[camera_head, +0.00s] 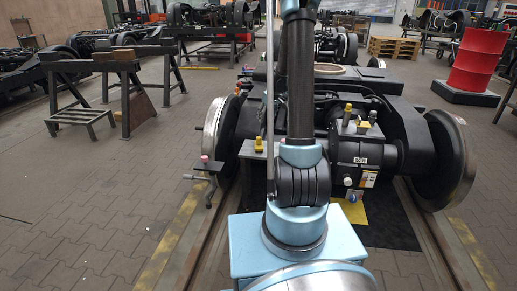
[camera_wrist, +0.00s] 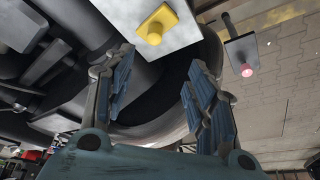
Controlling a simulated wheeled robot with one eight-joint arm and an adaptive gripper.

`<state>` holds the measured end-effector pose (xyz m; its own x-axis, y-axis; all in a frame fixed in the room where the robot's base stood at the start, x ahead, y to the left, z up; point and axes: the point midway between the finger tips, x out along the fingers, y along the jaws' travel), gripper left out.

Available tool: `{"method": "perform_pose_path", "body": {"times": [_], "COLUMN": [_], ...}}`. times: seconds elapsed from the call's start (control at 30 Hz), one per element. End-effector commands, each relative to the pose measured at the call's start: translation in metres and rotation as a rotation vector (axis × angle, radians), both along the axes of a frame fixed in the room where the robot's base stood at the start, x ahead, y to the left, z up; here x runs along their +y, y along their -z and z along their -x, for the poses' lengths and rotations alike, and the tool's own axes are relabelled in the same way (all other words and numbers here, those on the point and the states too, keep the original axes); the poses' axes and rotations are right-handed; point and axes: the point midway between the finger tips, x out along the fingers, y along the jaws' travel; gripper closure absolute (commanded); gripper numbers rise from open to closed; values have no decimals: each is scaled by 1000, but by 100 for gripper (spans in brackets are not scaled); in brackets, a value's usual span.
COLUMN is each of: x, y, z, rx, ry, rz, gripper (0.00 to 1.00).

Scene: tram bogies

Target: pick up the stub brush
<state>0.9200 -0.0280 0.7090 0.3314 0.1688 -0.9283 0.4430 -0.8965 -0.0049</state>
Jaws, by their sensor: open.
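I cannot tell for sure which thing is the stub brush. A small yellow piece with a round knob (camera_wrist: 155,37) sits on a pale plate (camera_wrist: 185,35) at the top of the wrist view; it also shows in the head view (camera_head: 258,144), left of my arm. A small pink-ended piece (camera_wrist: 246,70) is on a dark bracket (camera_wrist: 241,50) at the wrist view's right; it also shows in the head view (camera_head: 204,158). My gripper (camera_wrist: 160,68) is open and empty, its fingers apart below the yellow piece. In the head view my arm hides it.
The bogie's wheels (camera_head: 449,160) and dark frame (camera_head: 405,125) stand close around. Another yellow piece (camera_head: 348,110) sits on the bogie right of my arm. A trestle (camera_head: 125,85) stands left, a red drum (camera_head: 478,60) right. Paved floor (camera_head: 90,200) is free at left.

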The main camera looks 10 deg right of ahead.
Motion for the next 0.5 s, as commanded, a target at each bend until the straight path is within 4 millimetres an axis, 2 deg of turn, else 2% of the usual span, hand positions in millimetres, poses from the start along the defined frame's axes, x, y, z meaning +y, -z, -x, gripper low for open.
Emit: {"method": "perform_pose_path", "body": {"times": [0.1,0.33,0.5], "x": [-3,-3,2], "y": [13,29,49], "z": [-13,-23,-31], "rx": [-7,-12,-12], "ry": [-11,-19,-19], "rz": [-1,-1,-1], "gripper": [49,49,49]}}
